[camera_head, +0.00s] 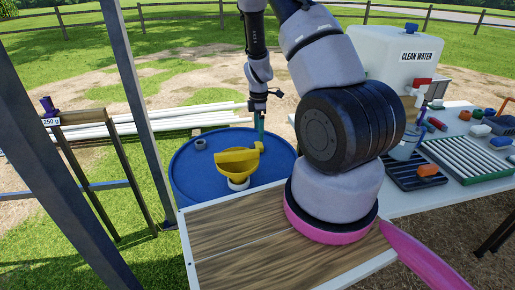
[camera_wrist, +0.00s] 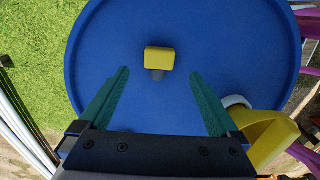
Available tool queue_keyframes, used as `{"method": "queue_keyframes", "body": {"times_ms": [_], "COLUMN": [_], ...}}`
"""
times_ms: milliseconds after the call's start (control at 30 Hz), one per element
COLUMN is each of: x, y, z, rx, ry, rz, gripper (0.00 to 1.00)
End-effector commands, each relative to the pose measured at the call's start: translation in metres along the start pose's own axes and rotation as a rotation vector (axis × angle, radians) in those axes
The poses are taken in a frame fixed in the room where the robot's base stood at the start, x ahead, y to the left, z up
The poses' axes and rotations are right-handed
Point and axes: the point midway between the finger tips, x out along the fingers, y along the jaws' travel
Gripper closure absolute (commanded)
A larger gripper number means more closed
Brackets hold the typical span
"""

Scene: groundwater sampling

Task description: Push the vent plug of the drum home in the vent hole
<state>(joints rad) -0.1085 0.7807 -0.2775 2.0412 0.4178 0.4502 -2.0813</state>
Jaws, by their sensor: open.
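The blue drum (camera_head: 186,172) stands behind the wooden board, and its lid (camera_wrist: 220,40) fills most of the wrist view. The vent plug (camera_wrist: 160,59) is a yellow block on a short grey stem, and some stem shows under the block. In the head view the plug (camera_head: 260,147) is at the right part of the lid, beside the funnel. My gripper (camera_wrist: 160,74) is open and empty, with teal fingers apart on either side of the plug's line. In the head view my gripper (camera_head: 260,130) points down just above the plug. The vent hole is hidden.
A yellow funnel (camera_head: 237,168) stands in a white neck on the lid, close to my gripper; it also shows in the wrist view (camera_wrist: 262,135). A small grey ring (camera_head: 201,144) lies on the lid's left. A cluttered table with a clean water tank (camera_head: 395,65) stands right.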

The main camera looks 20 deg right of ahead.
Motion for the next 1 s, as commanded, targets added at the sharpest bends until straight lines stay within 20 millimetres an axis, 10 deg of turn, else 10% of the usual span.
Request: {"method": "queue_keyframes", "body": {"times_ms": [500, 833, 1000], "x": [0.06, 0.066, 0.066], "y": [0.001, 0.002, 0.002], "z": [-0.004, -0.005, -0.005], "rx": [0.003, 0.002, 0.002], "ry": [0.0, 0.001, 0.001], "rz": [-0.001, 0.002, 0.002], "gripper": [0.03, 0.03, 0.68]}}
